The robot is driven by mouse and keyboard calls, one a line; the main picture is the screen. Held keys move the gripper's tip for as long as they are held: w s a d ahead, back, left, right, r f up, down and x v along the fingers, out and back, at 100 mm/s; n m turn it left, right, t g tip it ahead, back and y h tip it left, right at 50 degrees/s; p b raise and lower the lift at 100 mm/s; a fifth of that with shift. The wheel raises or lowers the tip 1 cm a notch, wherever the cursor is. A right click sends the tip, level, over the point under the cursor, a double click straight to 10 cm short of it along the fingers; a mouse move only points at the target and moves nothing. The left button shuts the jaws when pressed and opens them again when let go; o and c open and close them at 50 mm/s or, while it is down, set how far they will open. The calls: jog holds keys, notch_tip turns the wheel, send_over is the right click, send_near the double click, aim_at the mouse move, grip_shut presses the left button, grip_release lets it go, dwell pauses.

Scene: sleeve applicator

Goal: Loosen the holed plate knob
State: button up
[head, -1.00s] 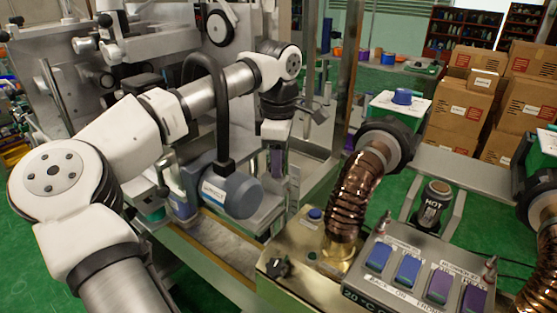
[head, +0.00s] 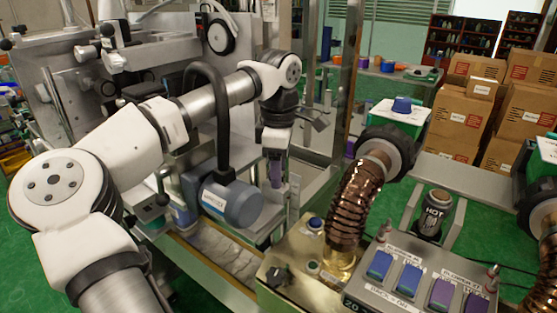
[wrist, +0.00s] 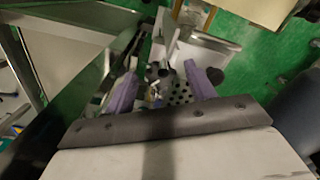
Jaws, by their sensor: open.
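My gripper (wrist: 160,69) is open in the wrist view, with its two purple fingers apart. A plate with several holes (wrist: 181,93) shows between and beyond the fingers. Small dark and metallic parts (wrist: 162,72) sit by the plate between the fingertips; I cannot tell for certain which is its knob. A dark round piece (wrist: 215,76) lies just right of the right finger. In the head view my gripper (head: 276,172) points down beside the blue-grey motor, and the holed plate is not clearly visible there.
The blue-grey motor (head: 232,198) with a black hose stands left of my gripper. A metal post (head: 345,80) rises behind it. The brass-topped box (head: 300,255), copper duct (head: 357,205) and button panel (head: 420,275) stand to the right.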

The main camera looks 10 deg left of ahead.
notch_tip(320, 180, up, 14)
jog(key=b, duration=0.1)
jog(key=shift+b, duration=0.4)
jog(key=shift+f, duration=0.1)
